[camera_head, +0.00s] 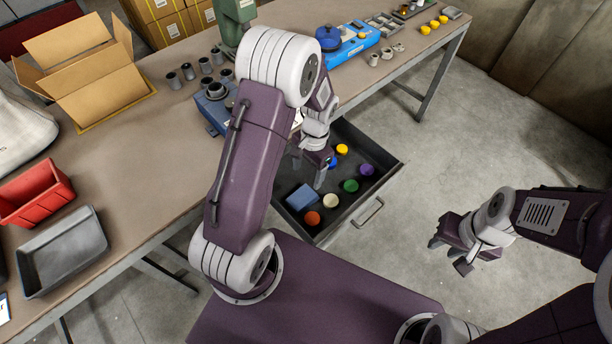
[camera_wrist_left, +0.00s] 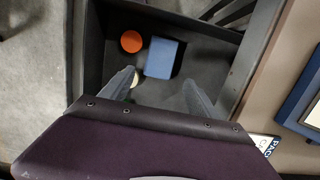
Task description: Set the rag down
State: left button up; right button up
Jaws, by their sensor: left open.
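The blue rag (camera_head: 302,197), a folded block, lies in the near left part of the open drawer (camera_head: 392,172). In the left wrist view the rag (camera_wrist_left: 161,58) lies flat on the drawer floor beside an orange round piece (camera_wrist_left: 131,41). My left gripper (camera_head: 309,172) is over the drawer, open and empty. In the left wrist view its two fingers (camera_wrist_left: 158,86) are spread, with the rag beyond their tips. My right gripper (camera_head: 449,256) hangs over the floor to the right of the drawer, its fingers apart and empty.
Several coloured round pieces, including a white one (camera_head: 330,201) and a green one (camera_head: 350,186), lie in the drawer. The workbench (camera_head: 150,165) above carries an open cardboard box (camera_head: 90,75), a red bin (camera_head: 35,192), a grey tray (camera_head: 60,252) and a blue device (camera_head: 352,45).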

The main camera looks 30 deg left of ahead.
pick_arm(q)
jog(key=s+d+r+n+t, duration=0.2)
jog(key=s+r+n, duration=0.2)
jog(key=s+r, duration=0.4)
jog(key=shift+s+d+n+t+h, duration=0.3)
jog(key=shift+s+d+n+h, duration=0.1)
jog(key=shift+s, duration=0.15)
notch_tip(320, 180, up, 10)
jog(key=p, duration=1)
